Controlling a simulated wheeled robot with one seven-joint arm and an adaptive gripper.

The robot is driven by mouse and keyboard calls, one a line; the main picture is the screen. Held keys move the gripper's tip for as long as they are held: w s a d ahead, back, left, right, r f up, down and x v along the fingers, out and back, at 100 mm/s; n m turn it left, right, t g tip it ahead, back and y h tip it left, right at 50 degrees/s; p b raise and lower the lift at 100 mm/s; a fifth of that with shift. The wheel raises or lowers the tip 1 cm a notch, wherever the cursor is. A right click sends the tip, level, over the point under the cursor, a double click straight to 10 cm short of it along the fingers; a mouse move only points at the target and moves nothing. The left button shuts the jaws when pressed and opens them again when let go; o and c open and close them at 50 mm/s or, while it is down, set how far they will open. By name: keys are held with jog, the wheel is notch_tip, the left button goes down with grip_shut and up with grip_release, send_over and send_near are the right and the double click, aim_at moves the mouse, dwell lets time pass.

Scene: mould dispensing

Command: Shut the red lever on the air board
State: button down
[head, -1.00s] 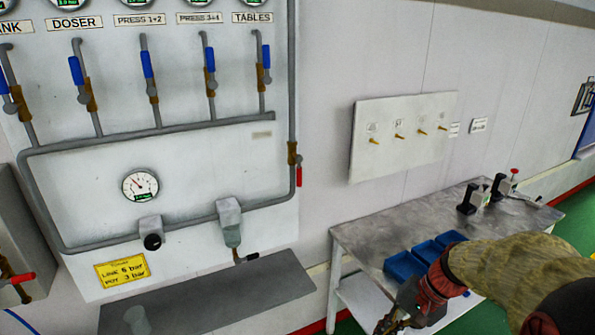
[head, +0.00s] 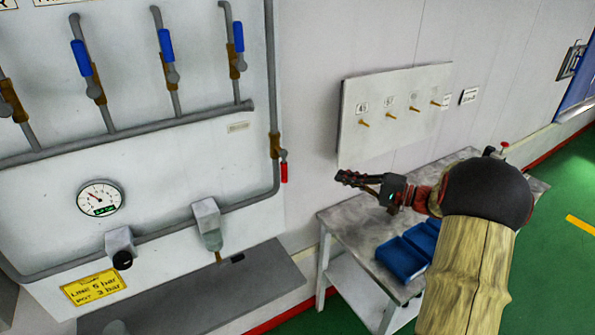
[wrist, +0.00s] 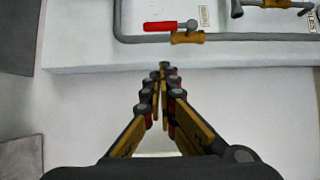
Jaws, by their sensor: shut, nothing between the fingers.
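The red lever (head: 284,171) hangs straight down beside a brass valve (head: 275,146) on the grey pipe at the right edge of the air board (head: 150,150). In the wrist view the red lever (wrist: 160,26) lies sideways at the top, parallel to the pipe, with the brass valve (wrist: 187,37) at its right end. My gripper (head: 342,177) is shut and empty, to the right of the lever and apart from it, pointing left towards the board. In the wrist view my gripper (wrist: 163,68) shows its fingers together, below the lever in the picture.
Several blue-handled valves (head: 166,45) stand on the pipes above. A gauge (head: 101,198) and a grey shelf (head: 190,290) are lower left. A hook panel (head: 395,110) is on the wall behind my gripper. A metal table (head: 345,218) with blue bins (head: 402,258) stands below my arm.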

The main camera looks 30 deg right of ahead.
aim_at(284, 168)
jog(key=shift+w+f, duration=0.15)
jog(key=s+a+x, duration=0.1)
jog(key=a+x, duration=0.1)
jog(key=x, duration=1.1)
jog(key=shift+s, duration=0.35)
jog(key=shift+a+f, duration=0.1)
jog(key=shift+a, duration=0.1)
jog(key=shift+a+f+m, duration=0.1)
jog(key=shift+a+m, duration=0.05)
jog(key=shift+m, duration=0.15)
